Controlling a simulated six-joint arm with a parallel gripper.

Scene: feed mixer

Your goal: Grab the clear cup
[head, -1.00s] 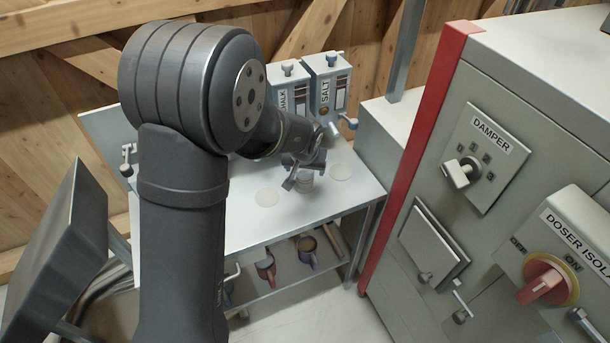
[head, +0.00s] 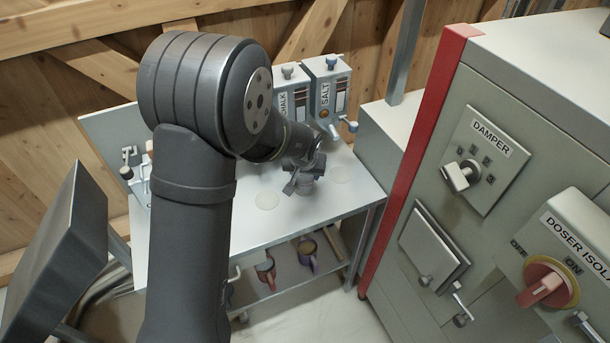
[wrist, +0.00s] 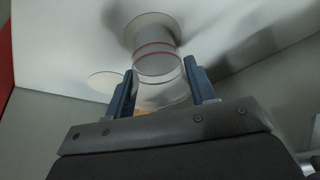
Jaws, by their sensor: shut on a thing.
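The clear cup (wrist: 157,66), a see-through cylinder with a red line around it, sits between the two blue-grey fingers of my gripper (wrist: 160,78) in the wrist view. One finger is on each side of it, and the gripper is shut on it. Beyond the cup is a pale round disc (wrist: 130,28) on the white surface. In the head view my gripper (head: 303,184) is low over the white bench top (head: 255,228) and hides most or all of the cup. I cannot tell whether the cup touches the bench.
Pale round discs lie left (head: 267,200) and right (head: 341,174) of my gripper. The chalk dispenser (head: 291,90) and salt dispenser (head: 327,90) stand behind. Mugs (head: 307,252) are on the lower shelf. A grey cabinet (head: 440,190) with a red edge post stands right.

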